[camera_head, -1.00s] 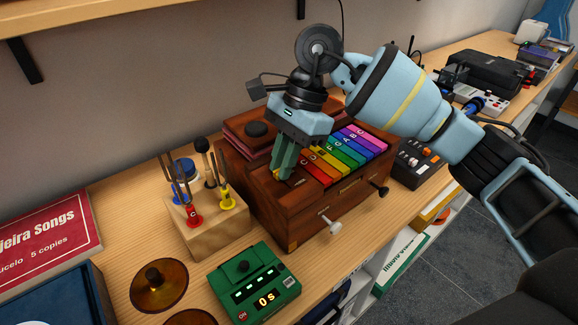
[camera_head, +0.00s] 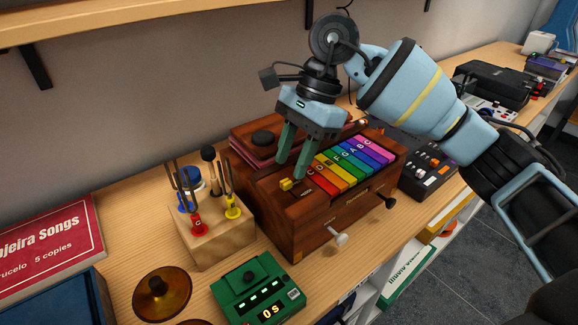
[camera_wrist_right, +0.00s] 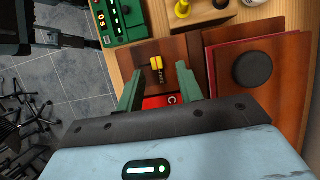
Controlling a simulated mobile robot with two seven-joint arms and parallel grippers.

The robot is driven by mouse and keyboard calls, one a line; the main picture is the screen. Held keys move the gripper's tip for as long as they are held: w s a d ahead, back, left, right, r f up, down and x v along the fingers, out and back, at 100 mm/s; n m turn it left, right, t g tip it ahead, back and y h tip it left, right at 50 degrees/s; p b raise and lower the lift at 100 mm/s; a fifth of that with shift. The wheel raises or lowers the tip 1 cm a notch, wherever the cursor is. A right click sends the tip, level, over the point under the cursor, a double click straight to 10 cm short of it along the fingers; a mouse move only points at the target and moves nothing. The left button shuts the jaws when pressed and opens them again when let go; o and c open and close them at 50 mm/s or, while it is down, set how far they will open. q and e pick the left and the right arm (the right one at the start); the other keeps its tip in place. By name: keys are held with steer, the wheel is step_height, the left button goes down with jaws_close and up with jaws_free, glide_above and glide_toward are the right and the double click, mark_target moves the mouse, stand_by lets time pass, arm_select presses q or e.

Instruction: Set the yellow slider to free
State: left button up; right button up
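The yellow slider (camera_head: 286,184) is a small block on the left end of the top of a wooden box (camera_head: 318,215) with rainbow bars. It also shows in the right wrist view (camera_wrist_right: 156,61), in a dark slot with a small label that I cannot read. My right gripper (camera_head: 289,171) is open and empty, its two green fingers pointing down just behind the slider. In the right wrist view its fingertips (camera_wrist_right: 159,72) lie either side of the slot, apart from the slider. Contact with the box top cannot be told.
A wooden block with tuning forks (camera_head: 213,238) stands left of the box, and a green timer (camera_head: 262,290) in front of that block. Knobs (camera_head: 340,239) stick out of the box front. A black mixer (camera_head: 428,168) stands right of it.

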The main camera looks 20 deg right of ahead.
steer(key=v, duration=0.5)
stand_by(0.3)
